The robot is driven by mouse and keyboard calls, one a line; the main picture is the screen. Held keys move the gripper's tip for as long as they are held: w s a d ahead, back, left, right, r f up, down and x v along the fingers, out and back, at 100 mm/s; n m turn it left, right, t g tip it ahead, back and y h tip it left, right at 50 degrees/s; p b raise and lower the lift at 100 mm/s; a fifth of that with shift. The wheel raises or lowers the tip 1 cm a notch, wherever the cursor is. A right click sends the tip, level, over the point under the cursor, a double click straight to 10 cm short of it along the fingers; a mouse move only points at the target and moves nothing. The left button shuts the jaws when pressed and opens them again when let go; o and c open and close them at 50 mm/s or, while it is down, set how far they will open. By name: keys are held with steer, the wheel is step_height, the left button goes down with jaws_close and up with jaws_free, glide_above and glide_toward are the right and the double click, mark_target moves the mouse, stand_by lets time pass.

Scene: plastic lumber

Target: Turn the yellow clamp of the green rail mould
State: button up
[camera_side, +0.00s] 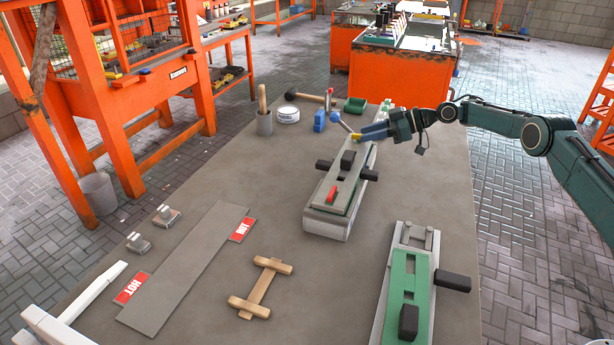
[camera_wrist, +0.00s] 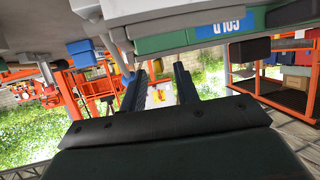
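In the side view, a long mould (camera_side: 345,185) with a grey top, green edges and black side handles lies mid-table. A small yellow part (camera_side: 356,137), apparently the clamp, shows at its far end. My gripper (camera_side: 372,132) is at that end, its blue-tinted fingers pointing left beside the yellow part; whether they touch it is unclear. In the wrist view my gripper (camera_wrist: 160,75) has its two fingers apart, with no clear object held between them. A green mould part (camera_wrist: 165,42) with a blue label crosses the top of that view.
A second mould with a green top (camera_side: 425,270) lies at the front right. A grey rod (camera_side: 343,124) and a blue block (camera_side: 319,121) are close left of my gripper. A grey plate (camera_side: 185,270) with red HOT labels and a wooden piece (camera_side: 262,287) lie at the front left.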

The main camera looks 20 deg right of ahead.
steer(key=v, duration=1.3)
steer(key=shift+r, duration=0.1)
steer(key=shift+c, duration=0.2)
steer(key=shift+w+a, duration=0.15)
jaws_close()
steer(key=w+a+r+m+h, duration=0.1)
steer(key=w+a+h, duration=0.15)
steer(key=a, duration=0.25)
steer(key=w+a+r+h, duration=0.1)
steer(key=a+h, duration=0.2)
steer(key=a, duration=0.2)
steer(key=s+a+r+h, duration=0.1)
steer(key=s+a+h, duration=0.3)
steer(key=s, duration=0.4)
steer(key=shift+s+r+m+h, duration=0.2)
steer(key=shift+r+m+h, duration=0.15)
steer(key=shift+h, duration=0.3)
